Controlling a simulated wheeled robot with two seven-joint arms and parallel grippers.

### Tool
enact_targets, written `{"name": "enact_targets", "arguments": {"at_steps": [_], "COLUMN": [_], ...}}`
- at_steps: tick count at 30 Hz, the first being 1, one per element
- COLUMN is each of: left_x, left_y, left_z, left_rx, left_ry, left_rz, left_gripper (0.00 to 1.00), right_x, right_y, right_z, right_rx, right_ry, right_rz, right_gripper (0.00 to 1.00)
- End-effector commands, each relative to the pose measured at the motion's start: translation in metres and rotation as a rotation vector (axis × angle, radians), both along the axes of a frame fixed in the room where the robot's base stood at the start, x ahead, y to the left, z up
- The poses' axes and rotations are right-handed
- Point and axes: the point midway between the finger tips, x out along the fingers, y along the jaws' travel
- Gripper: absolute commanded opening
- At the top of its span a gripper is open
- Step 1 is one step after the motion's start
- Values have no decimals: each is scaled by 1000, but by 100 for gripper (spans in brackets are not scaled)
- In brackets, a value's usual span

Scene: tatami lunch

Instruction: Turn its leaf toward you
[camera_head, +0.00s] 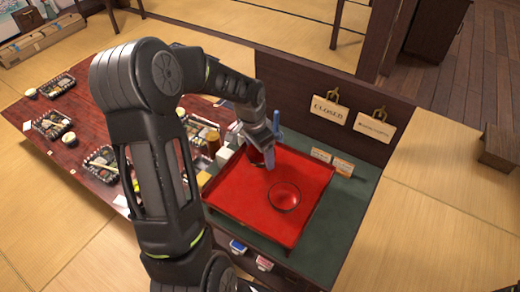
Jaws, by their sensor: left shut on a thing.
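My left gripper (272,146) reaches over the far left part of the red tray (318,170). Its blue-grey fingers are shut on a small dark red cup-like thing (257,156), mostly hidden by the gripper. I cannot tell whether it touches the tray. A round red bowl (284,197) sits on the tray, nearer and to the right of the gripper. No leaf can be made out on either piece at this size. My right gripper is not in view.
The tray lies on a green-topped counter (345,225) with a dark back panel holding hanging signs (328,110). A long reddish table (75,120) with several lunch boxes stands left. A brown cup (213,142) and small items crowd the tray's left side. The tray's right part is clear.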

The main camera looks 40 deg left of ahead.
Motion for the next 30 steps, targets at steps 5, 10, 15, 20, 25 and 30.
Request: {"name": "enact_targets", "arguments": {"at_steps": [5,10,15,20,25,30], "left_x": [0,0,0,0,0,0], "left_y": [0,0,0,0,0,0], "left_z": [-4,-4,-4,-5,-8,-8], "left_rx": [1,1,1,1,1,1], "left_ry": [0,0,0,0,0,0], "left_rz": [1,1,2,2,2,2], "left_gripper": [35,35,35,35,35,84], "right_x": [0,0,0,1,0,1], "right_y": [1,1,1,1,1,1], "right_z": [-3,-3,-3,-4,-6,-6], "right_rx": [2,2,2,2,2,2], "right_ry": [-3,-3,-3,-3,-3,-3], "right_rz": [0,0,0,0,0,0], "right_gripper": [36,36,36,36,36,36]}}
